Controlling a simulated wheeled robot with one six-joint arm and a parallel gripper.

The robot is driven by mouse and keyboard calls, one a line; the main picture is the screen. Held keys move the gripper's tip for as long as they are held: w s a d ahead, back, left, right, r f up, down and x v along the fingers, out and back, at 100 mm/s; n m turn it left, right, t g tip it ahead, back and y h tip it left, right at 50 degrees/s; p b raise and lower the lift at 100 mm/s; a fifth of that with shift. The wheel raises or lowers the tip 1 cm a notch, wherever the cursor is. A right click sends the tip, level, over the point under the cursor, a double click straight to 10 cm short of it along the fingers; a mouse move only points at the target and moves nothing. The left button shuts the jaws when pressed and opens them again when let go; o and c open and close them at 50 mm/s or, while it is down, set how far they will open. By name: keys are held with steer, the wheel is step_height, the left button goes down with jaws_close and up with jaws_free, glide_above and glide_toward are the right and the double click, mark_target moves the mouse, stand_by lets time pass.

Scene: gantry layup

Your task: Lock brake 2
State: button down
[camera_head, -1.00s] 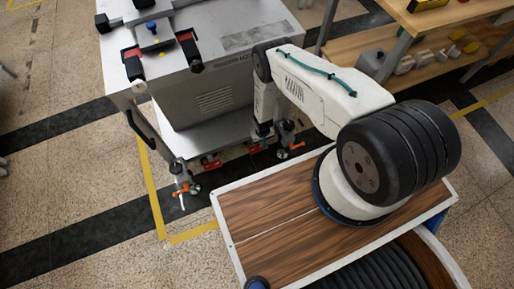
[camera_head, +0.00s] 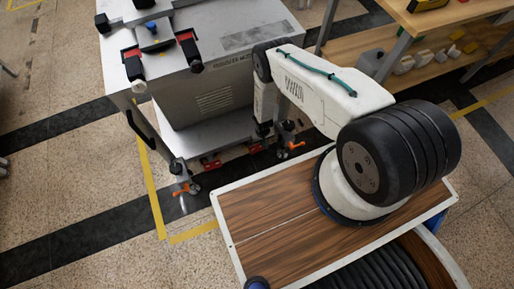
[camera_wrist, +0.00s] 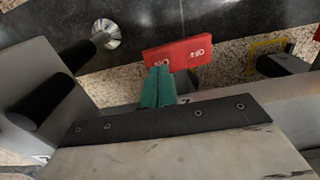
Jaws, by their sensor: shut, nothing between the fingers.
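My gripper (camera_wrist: 160,70) shows in the wrist view as two teal fingers pressed together, empty. Their tips are at the near edge of a red brake pedal (camera_wrist: 186,50) with white lettering that looks like "OFF"; contact cannot be told. A dark character, perhaps a "2", shows beside the fingers on the pale edge. In the head view, red pedals (camera_head: 212,165) sit low along the near side of the grey cart (camera_head: 215,85). My arm reaches down beside the cart, and my gripper is hidden there.
Casters with orange levers (camera_head: 187,188) stand at the cart's lower corners. A wooden shelf unit (camera_head: 425,70) with small parts is at the upper right. Black cylinders (camera_wrist: 45,100) and a shiny round metal part (camera_wrist: 106,33) lie left of the pedal. Open floor lies left of the cart.

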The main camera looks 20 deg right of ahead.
steer(key=shift+f, duration=1.1)
stand_by(0.6)
steer(key=shift+r, duration=3.55)
